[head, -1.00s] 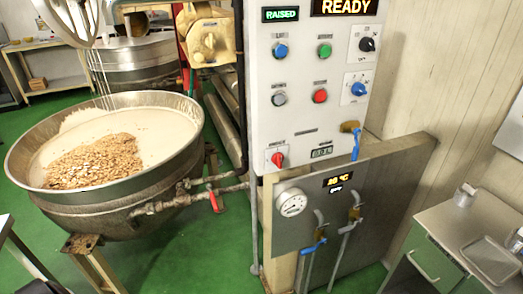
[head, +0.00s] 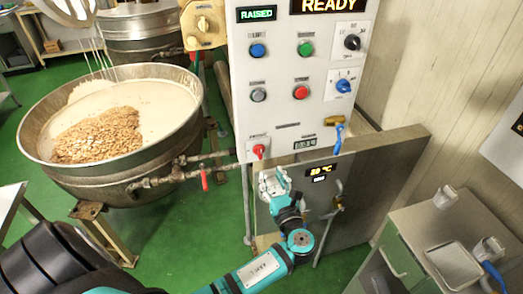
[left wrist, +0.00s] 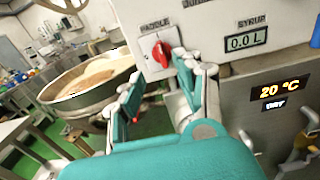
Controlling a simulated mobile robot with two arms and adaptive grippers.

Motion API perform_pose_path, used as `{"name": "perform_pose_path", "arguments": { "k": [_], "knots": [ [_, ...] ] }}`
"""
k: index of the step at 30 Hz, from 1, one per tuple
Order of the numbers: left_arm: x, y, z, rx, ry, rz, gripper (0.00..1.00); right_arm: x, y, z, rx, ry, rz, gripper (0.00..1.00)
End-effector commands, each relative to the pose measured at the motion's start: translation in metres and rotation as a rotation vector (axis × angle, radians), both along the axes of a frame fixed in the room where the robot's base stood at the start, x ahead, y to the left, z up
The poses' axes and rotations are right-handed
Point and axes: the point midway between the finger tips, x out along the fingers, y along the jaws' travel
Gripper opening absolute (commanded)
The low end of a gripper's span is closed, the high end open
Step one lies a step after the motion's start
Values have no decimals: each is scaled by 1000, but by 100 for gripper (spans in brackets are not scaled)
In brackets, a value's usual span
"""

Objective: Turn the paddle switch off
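The paddle switch is a red rotary knob (head: 259,151) on a small white plate at the lower left of the white control panel (head: 289,112). In the left wrist view the knob (left wrist: 161,54) sits under the label "PADDLE", just beyond the fingertips. My left gripper (head: 272,180) is below the knob in the head view, in front of the panel's lower edge. In the left wrist view its two fingers (left wrist: 158,76) are apart with nothing between them, and the knob shows beyond the gap, apparently untouched. My right gripper is in neither view.
A red-handled valve (head: 204,179) and a blue lever (head: 338,139) flank the knob. A side table (head: 412,232) stands right.

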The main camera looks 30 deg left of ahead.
Motion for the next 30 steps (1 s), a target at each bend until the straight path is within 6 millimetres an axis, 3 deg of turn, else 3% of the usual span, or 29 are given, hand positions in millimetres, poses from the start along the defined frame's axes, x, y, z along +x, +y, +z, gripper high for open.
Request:
{"name": "perform_pose_path", "arguments": {
  "k": [6, 15, 28, 30],
  "knots": [
    [33, 38, 3, 4, 0, 1, 36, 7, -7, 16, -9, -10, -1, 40],
    [64, 75, 1, 1, 2, 0, 36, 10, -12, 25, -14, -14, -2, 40],
    [72, 84, -1, -2, 1, -1, 36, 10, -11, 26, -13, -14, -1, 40],
    [72, 84, -1, -2, 1, -1, 29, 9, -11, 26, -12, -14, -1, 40]
  ]
}}
